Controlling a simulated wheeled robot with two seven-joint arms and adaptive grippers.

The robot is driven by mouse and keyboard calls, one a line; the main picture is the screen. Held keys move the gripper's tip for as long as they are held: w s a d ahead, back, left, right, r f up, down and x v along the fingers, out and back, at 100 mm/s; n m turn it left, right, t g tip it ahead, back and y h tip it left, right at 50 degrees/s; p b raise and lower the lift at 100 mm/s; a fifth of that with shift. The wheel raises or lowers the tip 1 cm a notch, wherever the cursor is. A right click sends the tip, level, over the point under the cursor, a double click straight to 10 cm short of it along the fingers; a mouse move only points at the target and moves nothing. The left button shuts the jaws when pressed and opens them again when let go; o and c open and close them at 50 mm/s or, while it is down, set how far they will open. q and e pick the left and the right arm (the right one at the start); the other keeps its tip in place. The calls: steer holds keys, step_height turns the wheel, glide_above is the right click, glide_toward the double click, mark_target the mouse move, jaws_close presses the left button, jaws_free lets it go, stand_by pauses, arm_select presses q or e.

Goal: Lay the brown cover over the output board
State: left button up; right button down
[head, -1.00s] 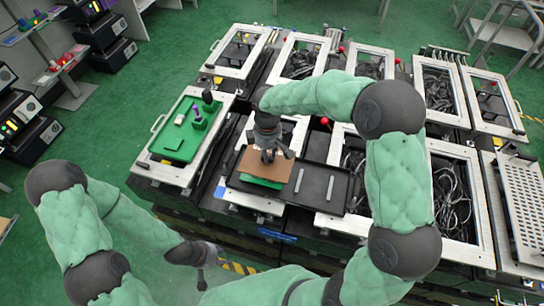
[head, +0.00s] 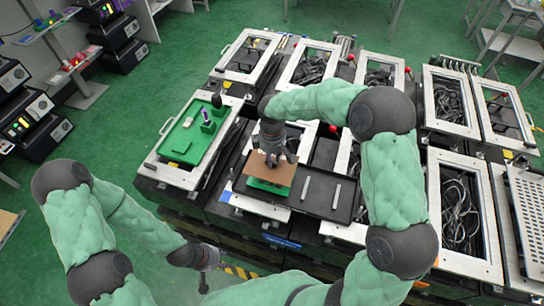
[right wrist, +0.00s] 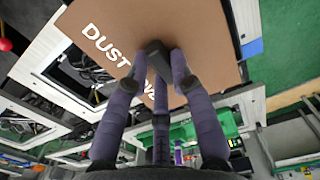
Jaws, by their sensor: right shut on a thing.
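The brown cover (head: 273,167) is a flat rectangle held level by my right gripper (head: 273,157), above the black tray. In the right wrist view the purple fingers (right wrist: 162,62) are closed on the cover (right wrist: 205,35), which has white lettering, partly hidden, starting "DUST". A green board (head: 266,187) shows under the cover's near edge, mostly hidden by it. Another green board (head: 179,146) lies in the left fixture. Which one is the output board I cannot tell. My left gripper (head: 204,283) hangs low at the front left, away from the fixtures; its fingers are too small to read.
The black tray (head: 318,207) holds two pale bars (head: 305,188) right of the cover. Framed fixtures with cables (head: 457,190) stand close around. Open green floor lies left.

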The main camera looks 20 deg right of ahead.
steer(key=shift+f+b, duration=2.1)
steer(key=shift+f, duration=1.5)
steer(key=c, duration=1)
jaws_free()
steer(key=shift+r, duration=0.1)
step_height(320, 180, up, 12)
steer(key=shift+f, duration=0.1)
